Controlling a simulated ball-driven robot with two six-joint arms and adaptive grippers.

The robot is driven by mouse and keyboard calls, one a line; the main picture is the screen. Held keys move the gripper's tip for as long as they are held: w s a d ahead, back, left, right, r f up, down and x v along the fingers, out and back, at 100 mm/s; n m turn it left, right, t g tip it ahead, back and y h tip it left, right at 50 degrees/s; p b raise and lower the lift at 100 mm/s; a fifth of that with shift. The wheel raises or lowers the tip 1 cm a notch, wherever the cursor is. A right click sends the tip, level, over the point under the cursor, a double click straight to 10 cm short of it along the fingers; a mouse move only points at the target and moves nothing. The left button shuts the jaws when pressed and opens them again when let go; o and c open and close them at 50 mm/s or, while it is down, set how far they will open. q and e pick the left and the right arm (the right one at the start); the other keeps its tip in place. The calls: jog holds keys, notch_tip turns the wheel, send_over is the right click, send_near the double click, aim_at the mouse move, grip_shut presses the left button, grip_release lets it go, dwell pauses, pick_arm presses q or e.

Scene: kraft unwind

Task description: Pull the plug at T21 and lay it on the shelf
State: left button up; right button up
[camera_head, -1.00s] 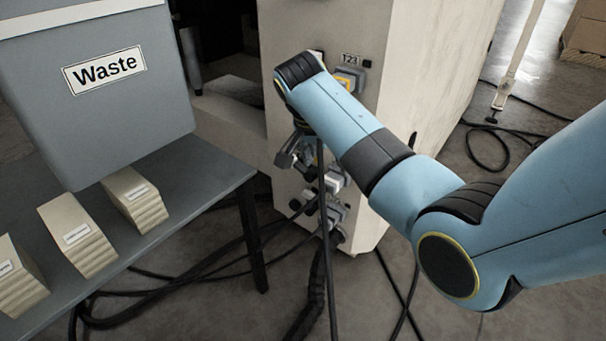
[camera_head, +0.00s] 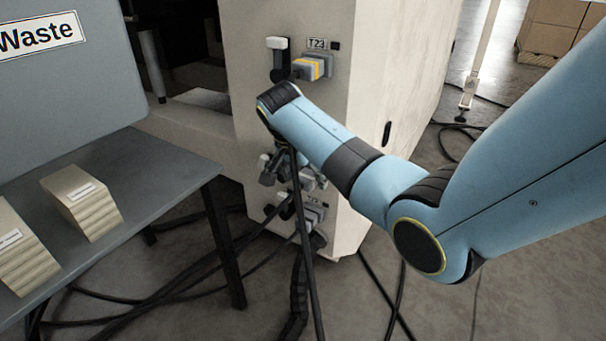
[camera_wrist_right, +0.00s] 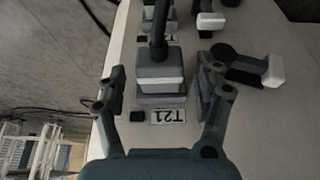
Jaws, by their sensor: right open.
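In the right wrist view, a grey plug (camera_wrist_right: 160,78) with a white band sits in the panel, a black cable rising from it. The T21 label (camera_wrist_right: 168,116) is beside it. My right gripper (camera_wrist_right: 160,82) is open, one finger on each side of this plug; I cannot tell whether they touch it. In the head view, my right gripper (camera_head: 272,168) is at the panel, partly hidden by my wrist. The T21 plug cannot be made out there. A grey table (camera_head: 165,165) stands at the left; no separate shelf is clear. My left gripper is out of view.
A yellow-banded plug (camera_head: 313,67) and a white-tipped lever (camera_head: 278,58) are above my wrist. Another lever (camera_wrist_right: 262,70) is close to my right-hand finger. A lower plug (camera_head: 314,214) is below. Cables hang and cross the floor.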

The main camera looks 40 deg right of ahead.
grip_shut()
dwell(0.8)
jog(key=shift+a, duration=0.1)
jog(key=shift+s+a+p, duration=0.2)
jog(key=shift+a+p, duration=0.15)
jog(key=shift+a, duration=0.15)
jog(key=shift+s+a+p, duration=0.2)
jog(key=shift+a+p, duration=0.15)
jog(key=shift+a, duration=0.1)
jog(key=shift+s+a+p, duration=0.3)
jog(key=shift+a+p, duration=0.05)
jog(key=shift+a, duration=0.3)
jog(key=shift+s+a+p, duration=0.25)
jog(key=shift+a+p, duration=0.1)
jog(key=shift+a, duration=0.3)
